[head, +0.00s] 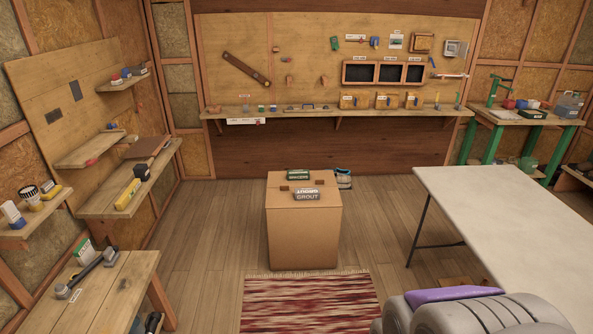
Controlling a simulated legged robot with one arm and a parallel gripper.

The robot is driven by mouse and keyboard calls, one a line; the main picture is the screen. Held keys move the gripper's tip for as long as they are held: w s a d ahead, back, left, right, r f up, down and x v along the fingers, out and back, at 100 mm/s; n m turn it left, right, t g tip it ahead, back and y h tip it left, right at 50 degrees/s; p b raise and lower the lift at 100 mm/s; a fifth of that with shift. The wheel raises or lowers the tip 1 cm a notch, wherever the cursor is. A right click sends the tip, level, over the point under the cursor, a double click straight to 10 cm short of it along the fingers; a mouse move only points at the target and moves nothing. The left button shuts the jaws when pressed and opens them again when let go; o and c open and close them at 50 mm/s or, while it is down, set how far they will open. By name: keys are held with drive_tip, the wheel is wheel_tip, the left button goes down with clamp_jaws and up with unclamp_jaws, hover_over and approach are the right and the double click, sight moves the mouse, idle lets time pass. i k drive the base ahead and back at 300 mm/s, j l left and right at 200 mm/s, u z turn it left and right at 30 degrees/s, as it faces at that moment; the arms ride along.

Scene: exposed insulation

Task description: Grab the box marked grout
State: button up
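A small grey box marked GROUT (306,194) lies on top of a large brown cardboard box (303,232) in the middle of the room. Its lettering faces me. A small dark green box (298,175) lies just behind it on the same cardboard top; its label is too small to read. My gripper is not in view.
A red striped rug (310,303) lies in front of the cardboard box. A pale-topped table (500,215) stands to the right, with grey rounded shapes (480,312) at bottom right. A wooden bench (120,290) is at lower left. Floor left of the cardboard box is clear.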

sight(303, 193)
drive_tip(key=i, duration=0.55)
drive_tip(key=i+l+u, duration=0.1)
drive_tip(key=i+u, duration=0.15)
drive_tip(key=i, duration=0.4)
drive_tip(key=i+l+u, duration=0.3)
drive_tip(key=i, duration=0.35)
drive_tip(key=i+l+u, duration=0.25)
drive_tip(key=i, duration=0.35)
drive_tip(key=i+l+u, duration=0.25)
drive_tip(key=i+l, duration=0.3)
